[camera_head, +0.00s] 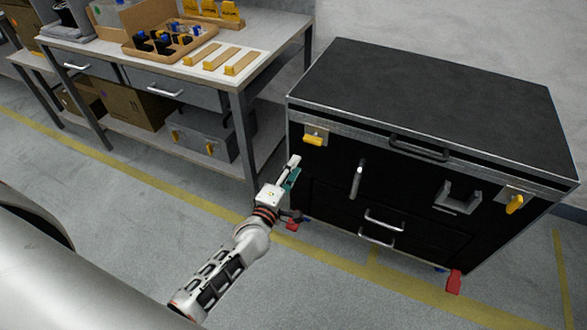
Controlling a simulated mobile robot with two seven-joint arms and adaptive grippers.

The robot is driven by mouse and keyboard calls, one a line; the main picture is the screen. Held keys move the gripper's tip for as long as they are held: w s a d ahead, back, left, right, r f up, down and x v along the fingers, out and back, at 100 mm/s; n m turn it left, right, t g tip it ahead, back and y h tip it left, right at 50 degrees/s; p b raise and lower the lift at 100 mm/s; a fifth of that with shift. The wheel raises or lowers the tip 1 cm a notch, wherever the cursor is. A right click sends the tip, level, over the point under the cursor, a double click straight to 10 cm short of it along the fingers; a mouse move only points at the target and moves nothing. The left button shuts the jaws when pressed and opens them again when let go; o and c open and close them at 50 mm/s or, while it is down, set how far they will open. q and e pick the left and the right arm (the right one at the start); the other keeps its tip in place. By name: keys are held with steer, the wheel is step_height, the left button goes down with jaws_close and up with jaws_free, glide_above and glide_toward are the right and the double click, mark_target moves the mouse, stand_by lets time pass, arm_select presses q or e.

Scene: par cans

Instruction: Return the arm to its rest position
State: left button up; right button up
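My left gripper (291,174) is at the end of my white and black arm, low in the middle of the view. It appears in front of the left part of the black case. A small green patch shows at its fingers, too small to tell whether it is part of the gripper or a held thing. The finger gap is not clear. My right gripper is not in view.
A large black wheeled case (430,85) with yellow latches, metal handles and red wheel parts stands at the right. A grey workbench (275,35) at the upper left holds a compartment tray (128,52) and several small items. The floor (90,185) between is clear.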

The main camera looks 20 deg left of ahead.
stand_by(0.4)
arm_select(q)
steer(key=s+d+f+m+g+p, duration=0.1)
steer(key=s+m+g+p, duration=0.1)
steer(key=s+m, duration=0.5)
steer(key=s+d+f+m+g+h+p, duration=0.1)
steer(key=s+f+m+g+p, duration=0.1)
steer(key=s+m, duration=0.5)
steer(key=s+d+f+m+g+h+p, duration=0.1)
steer(key=s+m, duration=0.7)
steer(key=s, duration=0.8)
steer(key=f+g+p, duration=0.1)
steer(key=g, duration=0.1)
steer(key=shift+s+d+g+p, duration=0.3)
steer(key=shift+p, duration=0.1)
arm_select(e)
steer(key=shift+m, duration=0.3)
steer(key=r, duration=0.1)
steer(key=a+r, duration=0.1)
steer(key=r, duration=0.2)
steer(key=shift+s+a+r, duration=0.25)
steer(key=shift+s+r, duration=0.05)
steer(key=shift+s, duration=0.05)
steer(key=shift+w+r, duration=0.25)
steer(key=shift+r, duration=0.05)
